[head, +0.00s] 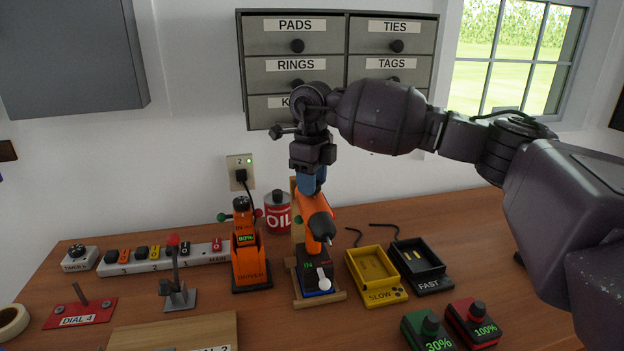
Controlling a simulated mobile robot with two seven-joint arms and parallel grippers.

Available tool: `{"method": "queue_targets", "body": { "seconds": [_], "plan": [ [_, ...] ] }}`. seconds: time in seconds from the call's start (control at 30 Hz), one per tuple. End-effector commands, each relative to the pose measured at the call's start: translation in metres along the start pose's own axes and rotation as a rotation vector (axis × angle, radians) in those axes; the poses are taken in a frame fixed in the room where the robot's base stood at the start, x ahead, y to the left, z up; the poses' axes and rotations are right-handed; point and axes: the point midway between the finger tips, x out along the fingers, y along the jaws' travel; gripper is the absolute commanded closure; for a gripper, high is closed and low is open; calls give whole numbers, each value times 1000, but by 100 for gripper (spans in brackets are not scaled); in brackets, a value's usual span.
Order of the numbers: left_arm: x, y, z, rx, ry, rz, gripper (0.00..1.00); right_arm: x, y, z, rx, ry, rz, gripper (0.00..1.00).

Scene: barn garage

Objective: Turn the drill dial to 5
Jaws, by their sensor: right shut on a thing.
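The orange and black drill (316,210) stands tilted in a wooden stand (337,297), its dark nose pointing forward and to the right. A black block at its foot carries a white knob with a pointer (323,281); the number it points at is too small to read. My right gripper (312,182) comes down from above and is shut on the drill's upper end, where a blue part shows. How the fingers sit on it is hard to see. My left gripper is out of view.
A yellow SLOW charger (373,275) and black FAST charger (422,262) lie right, with green (428,331) and red (475,322) packs in front. A power strip (165,258) is left.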

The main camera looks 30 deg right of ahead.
Motion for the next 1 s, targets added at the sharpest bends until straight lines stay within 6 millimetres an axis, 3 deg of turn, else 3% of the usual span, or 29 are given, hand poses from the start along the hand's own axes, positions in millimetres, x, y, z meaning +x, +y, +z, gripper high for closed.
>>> {"method": "queue_targets", "body": {
  "seconds": [0.63,0.67,0.8,1.0],
  "plan": [
    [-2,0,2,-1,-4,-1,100,0,0,0,46,-1,0,84],
    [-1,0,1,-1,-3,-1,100,0,0,0,46,-1,0,56],
    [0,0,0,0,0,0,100,0,0,0,46,-1,0,34],
    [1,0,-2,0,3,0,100,0,0,0,46,0,0,34]
  ]
}}
